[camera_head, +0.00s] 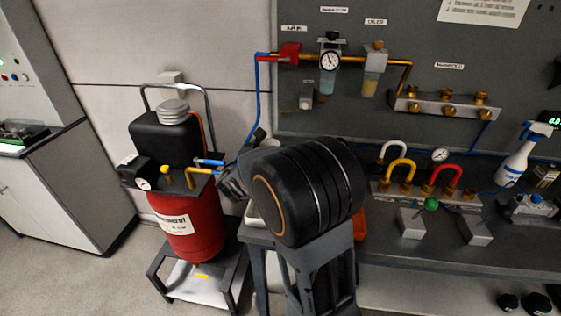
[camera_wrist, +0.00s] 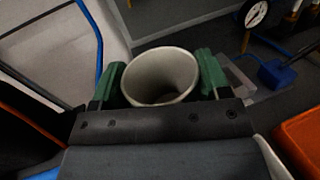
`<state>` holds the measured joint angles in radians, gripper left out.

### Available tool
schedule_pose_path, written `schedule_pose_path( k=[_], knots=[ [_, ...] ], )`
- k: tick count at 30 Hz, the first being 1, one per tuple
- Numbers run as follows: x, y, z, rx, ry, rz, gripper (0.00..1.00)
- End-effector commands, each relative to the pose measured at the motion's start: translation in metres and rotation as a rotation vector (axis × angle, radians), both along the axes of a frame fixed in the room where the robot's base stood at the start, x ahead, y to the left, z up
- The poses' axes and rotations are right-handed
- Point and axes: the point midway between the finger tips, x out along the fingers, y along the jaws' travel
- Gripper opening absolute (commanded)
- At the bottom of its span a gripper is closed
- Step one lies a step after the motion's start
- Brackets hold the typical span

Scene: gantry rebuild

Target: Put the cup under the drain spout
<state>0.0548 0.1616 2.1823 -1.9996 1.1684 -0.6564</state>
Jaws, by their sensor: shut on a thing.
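My gripper (camera_wrist: 160,78) has green finger pads shut on a pale, cream-coloured cup (camera_wrist: 160,55). The cup is between the pads, its open mouth facing the wrist camera; the inside looks empty. In the head view my gripper (camera_head: 234,182) is partly hidden behind my black arm, just right of the red tank (camera_head: 190,226), and I cannot make out the cup there. A brass fitting (camera_head: 194,180) with a blue lever sits at the tank's top right. I cannot tell for sure which part is the drain spout.
The red tank stands on a low dark stand (camera_head: 226,275). Its hoop handle and blue hose (camera_head: 258,100) rise near my gripper. The dark bench (camera_head: 400,250) at right carries coloured hoses and a spray bottle (camera_head: 515,158). An orange bin (camera_wrist: 300,140) shows right in the wrist view.

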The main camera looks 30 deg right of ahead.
Motion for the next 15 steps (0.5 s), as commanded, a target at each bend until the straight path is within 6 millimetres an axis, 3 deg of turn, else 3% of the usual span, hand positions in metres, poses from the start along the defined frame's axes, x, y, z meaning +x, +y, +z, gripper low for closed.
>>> schedule_pose_path(
  k=[1,8,15],
  knots=[
    [0.0,0.0,-0.014,0.0,0.0,0.001,0.47],
    [0.01,-0.009,-0.023,-0.001,0.001,0.0,0.47],
    [0.054,-0.052,-0.021,0.0,0.001,-0.003,0.47]
  ],
)
